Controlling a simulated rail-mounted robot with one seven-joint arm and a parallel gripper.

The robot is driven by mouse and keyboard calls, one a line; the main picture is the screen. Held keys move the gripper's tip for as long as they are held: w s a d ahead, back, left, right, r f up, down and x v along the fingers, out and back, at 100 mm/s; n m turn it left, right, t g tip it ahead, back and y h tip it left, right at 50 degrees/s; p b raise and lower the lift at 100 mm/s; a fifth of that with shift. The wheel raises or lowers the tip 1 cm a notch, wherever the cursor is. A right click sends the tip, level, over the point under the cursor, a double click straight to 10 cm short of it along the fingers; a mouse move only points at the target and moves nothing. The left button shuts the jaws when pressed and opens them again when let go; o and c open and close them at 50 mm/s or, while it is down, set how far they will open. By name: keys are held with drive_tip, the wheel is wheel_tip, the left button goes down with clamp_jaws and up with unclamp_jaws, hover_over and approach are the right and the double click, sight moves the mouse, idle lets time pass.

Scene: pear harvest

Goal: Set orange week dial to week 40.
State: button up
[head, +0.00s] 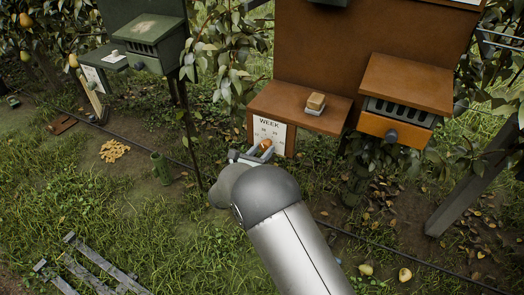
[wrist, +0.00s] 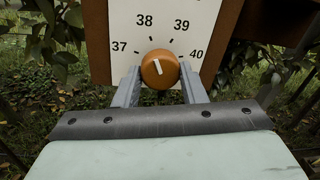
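The orange week dial (wrist: 160,69) is a round knob with a white pointer line on a white WEEK plate (head: 266,133). The wrist view shows the numbers 37, 38, 39 and 40 around it. The pointer leans slightly left of straight up, toward 38; 40 is on the right. My gripper (wrist: 160,88) is at the dial, with one grey finger on each side of the knob. The fingers are spread and look open, very close to the knob's sides; contact is not clear. In the head view the dial (head: 265,145) shows partly behind my gripper (head: 252,153).
A tan block (head: 315,102) sits on the brown shelf (head: 285,98) above the plate. A brown vented box with an orange front (head: 395,130) is to the right. A green box (head: 150,35) stands at the far left. Grass and fallen pears lie below.

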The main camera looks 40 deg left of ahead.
drive_tip(key=shift+f+b, duration=0.1)
drive_tip(key=shift+b, duration=0.35)
drive_tip(key=shift+f+m+b, duration=0.1)
drive_tip(key=shift+m+b, duration=1)
drive_tip(key=shift+b, duration=0.15)
drive_tip(key=m+b, duration=0.3)
drive_tip(key=b, duration=0.2)
drive_tip(key=m+g+b, duration=0.1)
drive_tip(key=m+b, duration=0.4)
drive_tip(key=b, duration=0.3)
drive_tip(key=shift+f+m+y, duration=0.1)
drive_tip(key=shift+m+y, duration=0.2)
drive_tip(key=shift+y, duration=0.1)
drive_tip(key=m+b, duration=0.4)
drive_tip(key=b, duration=0.6)
drive_tip(key=shift+m+y, duration=0.3)
drive_tip(key=shift+m, duration=0.1)
drive_tip(key=m+b, duration=0.1)
drive_tip(key=b, duration=0.1)
drive_tip(key=m+b, duration=0.1)
drive_tip(key=b, duration=0.1)
drive_tip(key=shift+r, duration=0.25)
drive_tip(key=shift+r+m+b, duration=0.15)
drive_tip(key=shift+m+b, duration=0.35)
drive_tip(key=shift+b, duration=0.4)
drive_tip(key=shift+r, duration=0.1)
